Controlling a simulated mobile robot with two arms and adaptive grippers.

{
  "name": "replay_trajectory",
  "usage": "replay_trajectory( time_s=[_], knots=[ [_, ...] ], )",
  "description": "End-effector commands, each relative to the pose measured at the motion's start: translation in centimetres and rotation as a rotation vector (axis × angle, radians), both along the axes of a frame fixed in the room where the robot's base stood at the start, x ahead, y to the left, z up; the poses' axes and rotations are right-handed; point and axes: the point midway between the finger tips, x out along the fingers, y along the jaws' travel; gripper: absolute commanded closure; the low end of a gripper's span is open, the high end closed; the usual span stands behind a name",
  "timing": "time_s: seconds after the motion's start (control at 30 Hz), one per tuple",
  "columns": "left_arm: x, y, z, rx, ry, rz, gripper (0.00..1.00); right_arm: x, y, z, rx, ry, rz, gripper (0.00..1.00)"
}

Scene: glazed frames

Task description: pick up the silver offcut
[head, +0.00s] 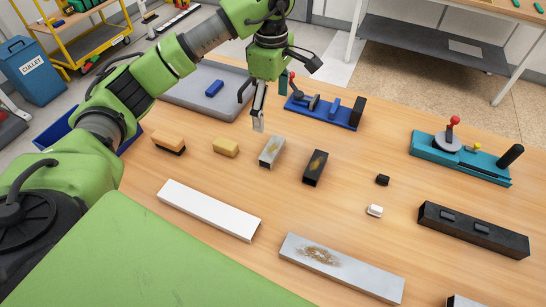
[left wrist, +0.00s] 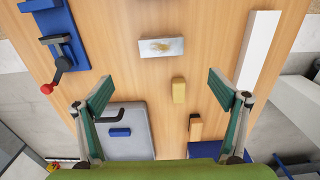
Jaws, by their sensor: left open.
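The silver offcut (head: 272,151) is a short grey metal block with a brownish-gold mark on top, lying on the wooden workbench (head: 330,215). It also shows in the left wrist view (left wrist: 161,47), upper middle, beyond the fingertips. My left gripper (head: 268,112) is open and empty above the bench, slightly behind the offcut and apart from it. My right gripper is in neither view.
A dark offcut (head: 315,168) lies just right of the silver one, a yellow block (head: 226,147) just left. A long white bar (head: 208,210) and long silver bar (head: 340,268) lie in front. A blue clamp fixture (head: 325,113) and grey tray (head: 205,95) stand behind.

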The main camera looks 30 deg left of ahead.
Motion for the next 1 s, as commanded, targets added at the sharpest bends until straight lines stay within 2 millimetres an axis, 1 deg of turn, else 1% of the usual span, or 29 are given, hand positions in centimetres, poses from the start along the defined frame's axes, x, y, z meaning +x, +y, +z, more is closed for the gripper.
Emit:
replay_trajectory(
  time_s=[0.03, 0.07, 0.17, 0.4, 0.5, 0.67, 0.77, 0.9, 1.0],
  knots=[
    [0.0, 0.0, -0.8, 0.000, 0.000, 0.000, 0.11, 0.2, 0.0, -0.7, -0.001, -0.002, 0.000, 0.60],
    [0.0, 0.0, -0.9, 0.000, 0.000, 0.000, 0.11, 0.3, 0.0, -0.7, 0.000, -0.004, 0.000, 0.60],
    [-0.1, 0.0, -2.0, 0.000, 0.004, 0.000, 0.11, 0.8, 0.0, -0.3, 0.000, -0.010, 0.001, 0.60],
    [-0.2, 0.0, -6.5, 0.000, 0.005, 0.000, 0.11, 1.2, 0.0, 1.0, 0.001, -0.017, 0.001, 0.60],
    [-0.1, 0.0, -8.0, -0.001, 0.004, 0.000, 0.11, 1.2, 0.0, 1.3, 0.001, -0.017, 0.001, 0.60],
    [-0.1, 0.0, -9.2, 0.000, 0.001, 0.001, 0.11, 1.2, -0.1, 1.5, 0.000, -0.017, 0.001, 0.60],
    [-0.2, -0.1, -9.8, -0.001, 0.003, 0.000, 0.11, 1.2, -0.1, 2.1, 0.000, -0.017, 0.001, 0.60],
    [-0.5, -0.3, -11.6, 0.000, 0.006, 0.000, 0.11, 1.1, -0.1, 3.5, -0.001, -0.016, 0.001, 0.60],
    [-0.4, -0.4, -13.2, 0.000, 0.004, 0.001, 0.11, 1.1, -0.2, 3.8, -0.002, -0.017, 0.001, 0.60]
  ],
)
